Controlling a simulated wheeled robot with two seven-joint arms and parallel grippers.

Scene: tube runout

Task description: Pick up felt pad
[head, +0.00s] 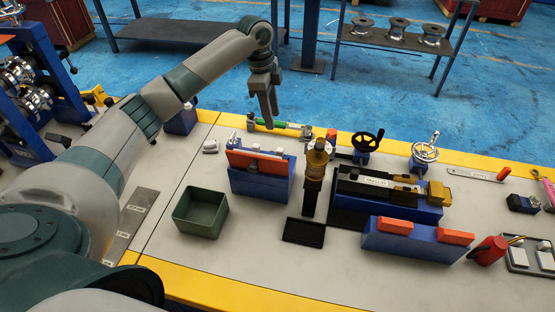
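I cannot single out a felt pad for certain. A small pale grey piece (210,146) lies on the bench left of the blue block with the orange plate; I cannot tell if it is felt. My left gripper (268,120) hangs fingers down above the far side of the bench, near a green tube-like tool (278,126). It is apart from the pale piece, up and to its right. Its fingers look close together from this side, and I see nothing held between them. My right gripper is out of view.
A green open bin (201,231) and a black shallow tray (304,238) stand in front. A blue block with an orange plate (262,185), a brass upright part (316,165) and a dark vise (375,190) crowd the middle.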

